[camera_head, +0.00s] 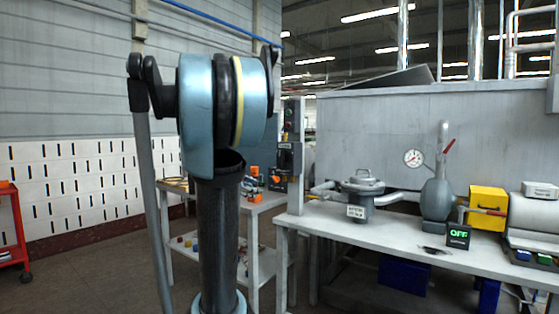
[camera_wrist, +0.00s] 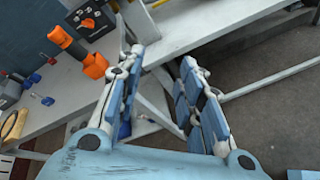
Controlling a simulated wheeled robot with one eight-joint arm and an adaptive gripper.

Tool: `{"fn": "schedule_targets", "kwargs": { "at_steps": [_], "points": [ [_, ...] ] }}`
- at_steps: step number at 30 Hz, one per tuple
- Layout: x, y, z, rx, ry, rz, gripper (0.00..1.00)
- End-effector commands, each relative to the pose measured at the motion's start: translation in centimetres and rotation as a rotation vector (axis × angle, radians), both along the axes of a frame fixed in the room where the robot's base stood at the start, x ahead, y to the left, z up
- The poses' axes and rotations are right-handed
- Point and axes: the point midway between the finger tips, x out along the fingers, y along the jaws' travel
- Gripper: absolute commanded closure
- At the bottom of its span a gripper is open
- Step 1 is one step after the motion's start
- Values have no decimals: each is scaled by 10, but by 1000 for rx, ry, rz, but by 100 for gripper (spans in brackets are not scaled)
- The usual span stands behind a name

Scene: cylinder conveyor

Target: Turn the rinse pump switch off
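In the head view, a grey post carries a dark control box (camera_head: 289,158) with what looks like a switch, and a small panel (camera_head: 290,118) above it. I cannot read a rinse pump label on either. In the wrist view, a dark box (camera_wrist: 90,18) with knobs stands on a light bench at the upper left; whether it is the rinse pump switch cannot be told. My gripper (camera_wrist: 162,57) is open and empty, its fingers spread over the bench edge and floor. The gripper does not show clearly in the head view, where my arm fills the middle.
An orange-and-black tool (camera_wrist: 77,50) lies on the bench beside the left finger. A red cart (camera_head: 15,225) stands far left.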

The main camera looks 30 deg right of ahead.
Motion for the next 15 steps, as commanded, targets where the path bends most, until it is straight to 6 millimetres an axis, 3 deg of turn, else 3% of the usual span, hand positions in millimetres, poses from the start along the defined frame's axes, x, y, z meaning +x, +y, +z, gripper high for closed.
{"fn": "schedule_targets", "kwargs": {
  "at_steps": [1,6,10,15],
  "points": [
    [16,-15,15,-84,57,24,66],
    [62,-51,58,-353,270,98,66],
    [86,-69,80,-500,402,127,66],
    [103,-79,92,-597,494,144,66]
  ]
}}
